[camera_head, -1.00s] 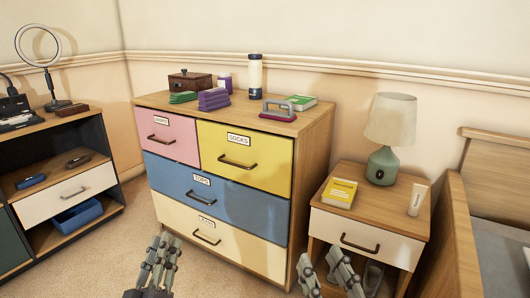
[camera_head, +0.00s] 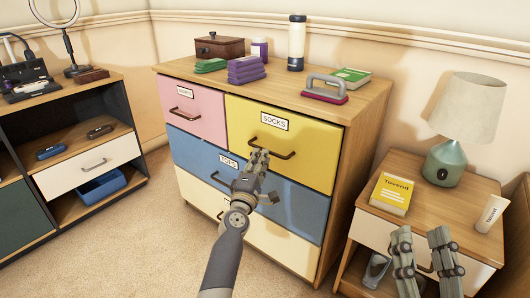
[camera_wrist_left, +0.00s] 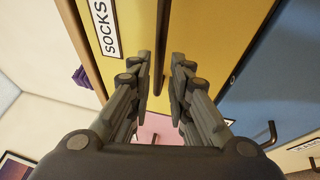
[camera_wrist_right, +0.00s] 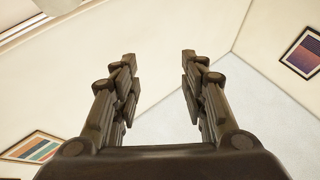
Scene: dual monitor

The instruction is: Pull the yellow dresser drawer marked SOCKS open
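The yellow drawer (camera_head: 310,155) with a white SOCKS label (camera_head: 274,122) is in the top right of the dresser and looks shut, its front flush. Its dark bar handle (camera_head: 284,152) also shows in the left wrist view (camera_wrist_left: 158,70). My left gripper (camera_head: 259,155) is in front of the handle's left part, hiding some of it. In the left wrist view its fingers (camera_wrist_left: 162,62) are apart, with the handle lined up between the tips; I cannot tell whether they touch it. My right gripper (camera_head: 420,236) is open and empty in front of the nightstand.
The dresser top (camera_head: 190,66) carries a wooden box, folded cloths, bottles, a book and a pink-based item. A pink drawer (camera_head: 195,112) is left of the yellow one, and a blue drawer (camera_head: 290,205) is below. The nightstand (camera_head: 445,222) with a lamp stands close on the right.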

